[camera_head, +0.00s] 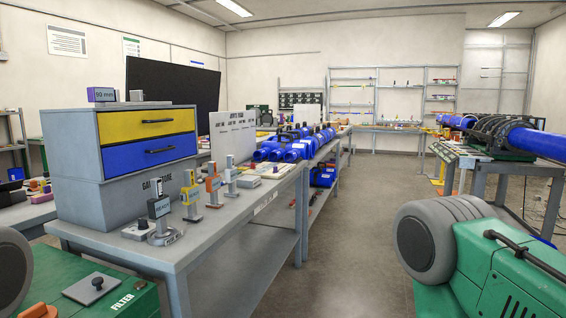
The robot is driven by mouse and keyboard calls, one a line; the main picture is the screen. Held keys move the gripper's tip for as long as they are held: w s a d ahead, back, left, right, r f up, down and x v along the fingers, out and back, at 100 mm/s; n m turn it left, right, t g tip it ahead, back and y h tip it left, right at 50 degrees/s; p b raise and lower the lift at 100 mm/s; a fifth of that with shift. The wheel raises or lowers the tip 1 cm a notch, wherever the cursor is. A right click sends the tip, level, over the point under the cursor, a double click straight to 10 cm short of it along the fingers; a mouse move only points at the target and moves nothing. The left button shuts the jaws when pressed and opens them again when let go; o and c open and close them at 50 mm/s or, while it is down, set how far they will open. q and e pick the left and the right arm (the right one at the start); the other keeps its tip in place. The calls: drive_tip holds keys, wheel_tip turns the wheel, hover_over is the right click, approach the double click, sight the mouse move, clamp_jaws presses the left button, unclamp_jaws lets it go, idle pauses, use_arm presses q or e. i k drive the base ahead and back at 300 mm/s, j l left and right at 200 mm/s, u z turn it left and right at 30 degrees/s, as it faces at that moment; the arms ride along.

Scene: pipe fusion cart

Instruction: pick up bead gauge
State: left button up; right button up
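Several small upright gauge-like tools stand in a row along the front edge of the grey workbench (230,232). The nearest is a dark grey one (159,208) on a round base, with a label. Behind it stand a grey and yellow one (190,192), an orange one (213,184) and a pale grey one (230,176). I cannot tell which is the bead gauge; the labels are too small to read surely. Neither of my grippers shows in the head view.
A drawer cabinet (112,190) with yellow and blue drawers stands behind the tools. Blue clamps (285,148) lie farther along the bench. A green machine (500,265) fills the lower right, and a green box marked FILTER (90,285) the lower left. Floor (345,240) between is clear.

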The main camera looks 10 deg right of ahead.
sight(231, 175)
drive_tip(key=i+l+u, duration=0.15)
drive_tip(key=u, duration=0.55)
drive_tip(key=i+l+u, duration=0.1)
drive_tip(key=l, duration=0.2)
drive_tip(key=i+l+u, duration=0.25)
drive_tip(key=l, duration=0.45)
drive_tip(key=i+l+u, duration=0.25)
drive_tip(key=l, duration=0.45)
drive_tip(key=i+l+u, duration=0.15)
drive_tip(key=l, duration=0.25)
drive_tip(key=i, duration=0.05)
